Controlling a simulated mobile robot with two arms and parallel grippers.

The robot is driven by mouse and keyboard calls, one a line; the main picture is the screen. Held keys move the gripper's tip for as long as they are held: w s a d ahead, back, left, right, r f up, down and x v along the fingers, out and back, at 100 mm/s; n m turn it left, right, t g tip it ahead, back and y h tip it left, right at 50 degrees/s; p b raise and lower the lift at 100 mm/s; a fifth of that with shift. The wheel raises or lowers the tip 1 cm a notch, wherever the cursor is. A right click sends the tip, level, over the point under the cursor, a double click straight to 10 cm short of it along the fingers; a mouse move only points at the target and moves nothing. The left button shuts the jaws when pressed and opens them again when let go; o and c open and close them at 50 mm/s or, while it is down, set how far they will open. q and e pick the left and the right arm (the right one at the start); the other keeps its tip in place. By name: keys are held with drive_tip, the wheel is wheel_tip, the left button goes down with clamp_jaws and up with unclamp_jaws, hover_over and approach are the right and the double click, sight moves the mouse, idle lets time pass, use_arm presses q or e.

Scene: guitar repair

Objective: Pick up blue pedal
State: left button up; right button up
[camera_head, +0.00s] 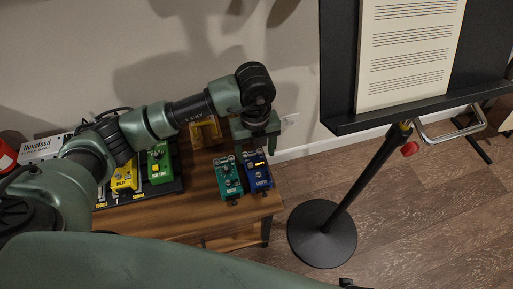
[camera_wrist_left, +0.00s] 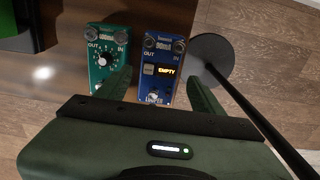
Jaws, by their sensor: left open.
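The blue pedal (camera_head: 257,175) stands near the right end of the wooden table, just right of a teal-green pedal (camera_head: 228,178). My left gripper (camera_head: 257,148) is above and behind the blue pedal in the head view. In the left wrist view its open fingers (camera_wrist_left: 162,88) appear on either side of the blue pedal, the left one overlapping the teal-green pedal (camera_wrist_left: 104,58). It holds nothing. Whether the fingers touch the blue pedal cannot be told. My right gripper is not in view.
The wooden table (camera_head: 225,215) also holds a pedalboard with a yellow pedal (camera_head: 124,178) and a green pedal (camera_head: 159,163). An amber object (camera_head: 205,132) stands at the back. A music stand's round base (camera_head: 321,236) is on the floor to the right.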

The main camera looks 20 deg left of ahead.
sight(256, 164)
use_arm(q)
drive_tip(key=shift+w+a+f, duration=0.15)
drive_tip(key=shift+a, duration=0.05)
drive_tip(key=f, duration=0.4)
drive_tip(key=f+b, duration=0.1)
drive_tip(key=f, duration=0.1)
drive_tip(key=shift+s+d+f, duration=0.15)
drive_tip(key=shift+s+d, duration=0.05)
drive_tip(key=shift+s, duration=0.1)
drive_tip(key=shift+f, duration=0.4)
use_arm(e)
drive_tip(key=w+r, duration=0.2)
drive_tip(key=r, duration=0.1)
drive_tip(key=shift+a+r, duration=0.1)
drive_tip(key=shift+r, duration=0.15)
use_arm(q)
drive_tip(key=shift+w, duration=0.1)
clamp_jaws()
